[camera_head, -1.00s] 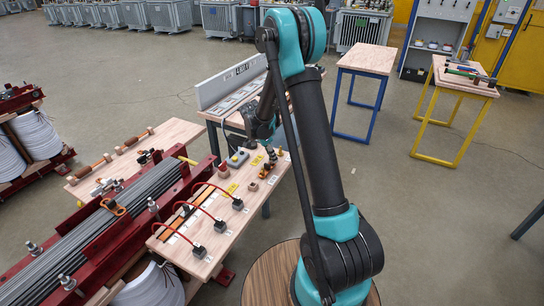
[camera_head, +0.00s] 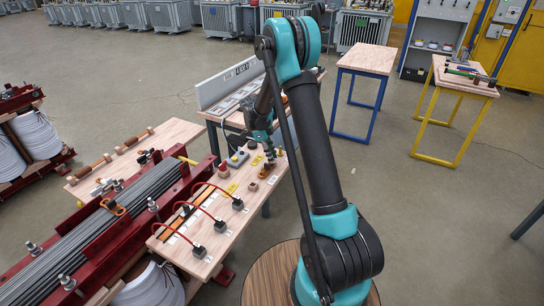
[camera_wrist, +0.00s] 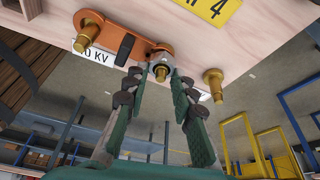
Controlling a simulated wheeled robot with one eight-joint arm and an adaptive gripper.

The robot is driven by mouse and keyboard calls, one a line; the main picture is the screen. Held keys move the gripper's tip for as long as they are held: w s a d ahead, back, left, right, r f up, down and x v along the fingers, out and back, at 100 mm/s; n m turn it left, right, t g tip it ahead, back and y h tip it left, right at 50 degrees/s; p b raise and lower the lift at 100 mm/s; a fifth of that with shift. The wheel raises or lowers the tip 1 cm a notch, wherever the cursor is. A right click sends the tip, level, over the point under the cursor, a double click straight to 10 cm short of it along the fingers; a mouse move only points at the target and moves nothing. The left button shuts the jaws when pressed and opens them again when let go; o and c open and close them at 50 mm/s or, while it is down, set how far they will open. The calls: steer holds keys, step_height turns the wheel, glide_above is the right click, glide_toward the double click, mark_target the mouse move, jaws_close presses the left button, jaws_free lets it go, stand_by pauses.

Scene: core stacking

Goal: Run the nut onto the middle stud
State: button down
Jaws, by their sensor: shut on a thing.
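My gripper (camera_wrist: 159,78) is shut on a silver hex nut (camera_wrist: 161,60) in the wrist view. The brass tip of the middle stud (camera_wrist: 160,74) shows at the nut's centre, so the nut appears to be around it; how far it is threaded cannot be told. An orange link plate (camera_wrist: 122,36) runs from beside the nut to the left brass stud (camera_wrist: 84,40). Another brass stud (camera_wrist: 213,82) stands bare to the right. In the head view my gripper (camera_head: 270,150) is at the far end of the work board, and the nut is too small to make out.
A yellow number label (camera_wrist: 215,9) is near the studs. A red-framed steel core (camera_head: 95,245) stands left.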

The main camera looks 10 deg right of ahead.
stand_by(0.3)
steer(key=m+g+y, duration=0.1)
steer(key=m, duration=0.3)
steer(key=shift+m, duration=0.3)
steer(key=m+g+y, duration=0.1)
steer(key=m, duration=0.3)
steer(key=shift+m, duration=0.3)
steer(key=c, duration=1.2)
jaws_free()
